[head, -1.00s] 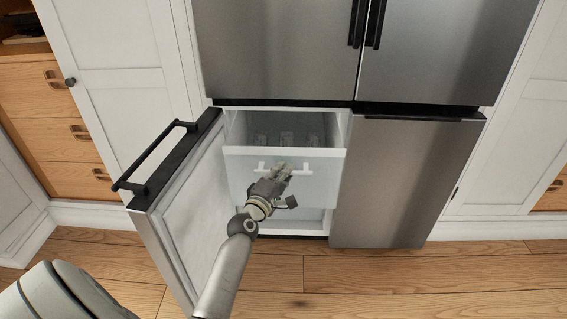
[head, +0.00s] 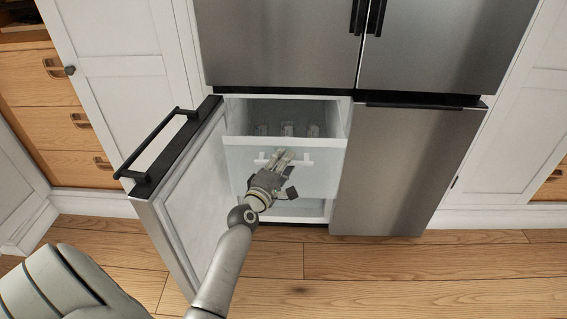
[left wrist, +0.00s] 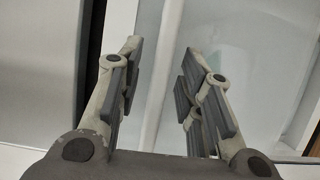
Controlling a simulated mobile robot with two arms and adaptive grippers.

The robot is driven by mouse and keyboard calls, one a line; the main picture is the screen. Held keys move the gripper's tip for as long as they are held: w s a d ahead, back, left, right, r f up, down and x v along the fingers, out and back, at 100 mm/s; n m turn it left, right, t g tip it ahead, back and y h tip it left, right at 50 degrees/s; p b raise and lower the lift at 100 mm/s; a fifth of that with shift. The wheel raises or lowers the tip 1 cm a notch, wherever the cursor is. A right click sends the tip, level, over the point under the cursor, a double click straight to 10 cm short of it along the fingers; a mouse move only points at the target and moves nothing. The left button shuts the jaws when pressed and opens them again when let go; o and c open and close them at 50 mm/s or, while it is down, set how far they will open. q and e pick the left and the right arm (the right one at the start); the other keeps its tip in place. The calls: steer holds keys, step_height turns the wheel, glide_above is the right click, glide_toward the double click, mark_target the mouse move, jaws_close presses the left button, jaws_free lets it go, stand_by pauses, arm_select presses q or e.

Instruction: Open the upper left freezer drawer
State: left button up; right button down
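The upper left freezer drawer (head: 245,175) is a white, translucent bin behind the open lower left door. It stands pulled partly out, and its interior shows from above. I cannot tell whether the fingers touch the handle. My right gripper is in neither view.
The open freezer door (head: 190,200) with its black handle (head: 155,145) stands left of my forearm. A closed steel door (head: 400,170) is at the right. Upper fridge doors (head: 280,40) are shut. The wooden floor (head: 400,270) in front is clear.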

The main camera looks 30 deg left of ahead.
arm_select(q)
steer(key=s+d, duration=0.2)
steer(key=s, duration=1)
steer(key=shift+w, duration=0.1)
